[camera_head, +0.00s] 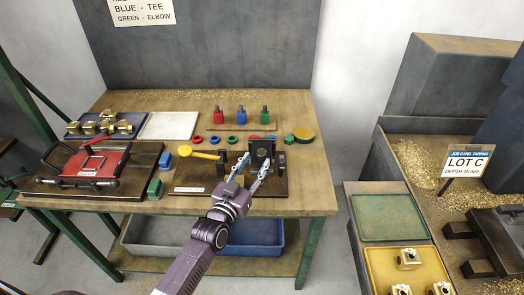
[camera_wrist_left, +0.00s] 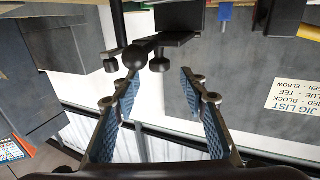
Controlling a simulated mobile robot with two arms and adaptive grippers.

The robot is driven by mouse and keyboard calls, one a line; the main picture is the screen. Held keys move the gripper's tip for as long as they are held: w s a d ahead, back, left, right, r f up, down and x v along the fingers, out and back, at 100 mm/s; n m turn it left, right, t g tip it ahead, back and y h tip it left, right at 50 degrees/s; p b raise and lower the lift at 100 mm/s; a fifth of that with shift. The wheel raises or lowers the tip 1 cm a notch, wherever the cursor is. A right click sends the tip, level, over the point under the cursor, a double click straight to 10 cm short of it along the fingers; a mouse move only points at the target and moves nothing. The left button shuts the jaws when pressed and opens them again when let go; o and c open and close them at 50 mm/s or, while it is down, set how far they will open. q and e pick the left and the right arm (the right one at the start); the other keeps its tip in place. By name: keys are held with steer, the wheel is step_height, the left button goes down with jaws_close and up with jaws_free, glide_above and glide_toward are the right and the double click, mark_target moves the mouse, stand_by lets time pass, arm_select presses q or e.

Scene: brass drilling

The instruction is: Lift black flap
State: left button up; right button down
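The black flap (camera_head: 262,148) stands upright on a dark fixture at the right part of the wooden table. In the left wrist view a black plate (camera_wrist_left: 182,22) with a dark ball knob (camera_wrist_left: 140,52) shows just beyond my fingertips. My left gripper (camera_head: 256,165) reaches up to the fixture from the front. In the left wrist view the left gripper (camera_wrist_left: 158,78) is open, with nothing clamped between its blue pads. I cannot tell whether it touches the knob. My right gripper is not in view.
A red clamp fixture (camera_head: 95,163) and brass fittings on a tray (camera_head: 72,134) are on the left. Red, blue and green jigs (camera_head: 240,117) stand behind. A blue bin (camera_head: 250,238) sits below.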

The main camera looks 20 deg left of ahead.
mark_target(260, 156)
arm_select(q)
steer(key=w, duration=0.4)
steer(key=shift+d, duration=0.25)
steer(key=shift+w+p, duration=0.3)
steer(key=shift+w, duration=0.4)
steer(key=shift+f, duration=0.1)
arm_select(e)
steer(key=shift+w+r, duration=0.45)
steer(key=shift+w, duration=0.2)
arm_select(q)
jaws_close()
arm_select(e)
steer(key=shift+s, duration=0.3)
